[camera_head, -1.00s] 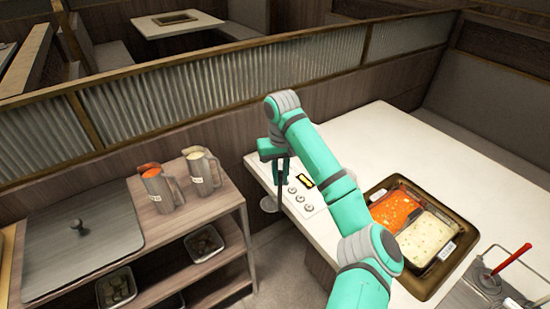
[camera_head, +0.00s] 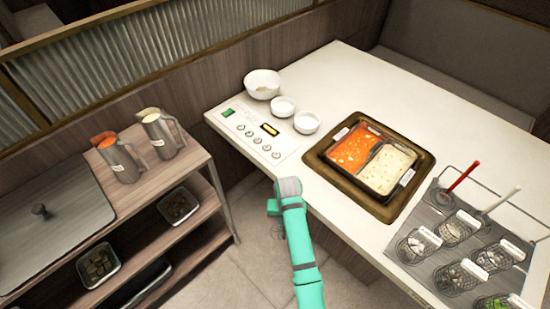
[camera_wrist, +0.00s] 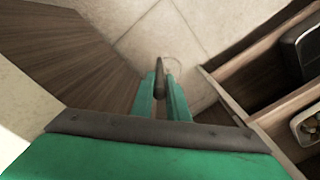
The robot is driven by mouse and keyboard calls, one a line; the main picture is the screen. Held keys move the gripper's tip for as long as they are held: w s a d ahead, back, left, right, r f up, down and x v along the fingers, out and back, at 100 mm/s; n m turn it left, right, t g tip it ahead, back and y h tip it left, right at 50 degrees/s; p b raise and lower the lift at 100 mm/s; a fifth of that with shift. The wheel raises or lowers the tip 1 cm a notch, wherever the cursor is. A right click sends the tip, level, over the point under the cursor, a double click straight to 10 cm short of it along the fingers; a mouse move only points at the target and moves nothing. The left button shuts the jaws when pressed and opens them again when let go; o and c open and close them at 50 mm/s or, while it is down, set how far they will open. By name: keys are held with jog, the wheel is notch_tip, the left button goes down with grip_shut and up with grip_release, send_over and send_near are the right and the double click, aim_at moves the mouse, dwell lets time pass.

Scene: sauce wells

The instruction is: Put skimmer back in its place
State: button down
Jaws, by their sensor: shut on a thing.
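My gripper (camera_wrist: 161,88) is shut on the dark handle of the skimmer (camera_wrist: 159,70) in the wrist view. The handle points away from me, and a faint thin ring, perhaps the skimmer's head, shows past its tip over the floor. In the head view my arm's end hangs over the floor gap between the table and the shelf, and the jaws are mostly hidden behind it. A wire rack (camera_head: 437,183) at the table's right front holds several mesh baskets, a red-handled tool (camera_head: 463,178) and a white-handled tool (camera_head: 503,199).
The hot pot (camera_head: 423,186) with red and white broth is set in the table (camera_head: 365,75). A white bowl (camera_head: 263,84) and two small bowls stand behind the control panel (camera_head: 250,128). Two pitchers (camera_head: 160,135) (camera_head: 118,158) stand on the wooden shelf (camera_head: 165,170). The table's back is clear.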

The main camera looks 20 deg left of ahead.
jog(key=s+d+f+m, duration=0.1)
jog(key=d+f, duration=0.3)
jog(key=f, duration=0.4)
jog(key=s+d+f+m, duration=0.1)
jog(key=s+d+f, duration=0.3)
jog(key=f, duration=0.4)
jog(key=shift+s, duration=0.15)
jog(key=shift+s+f, duration=0.1)
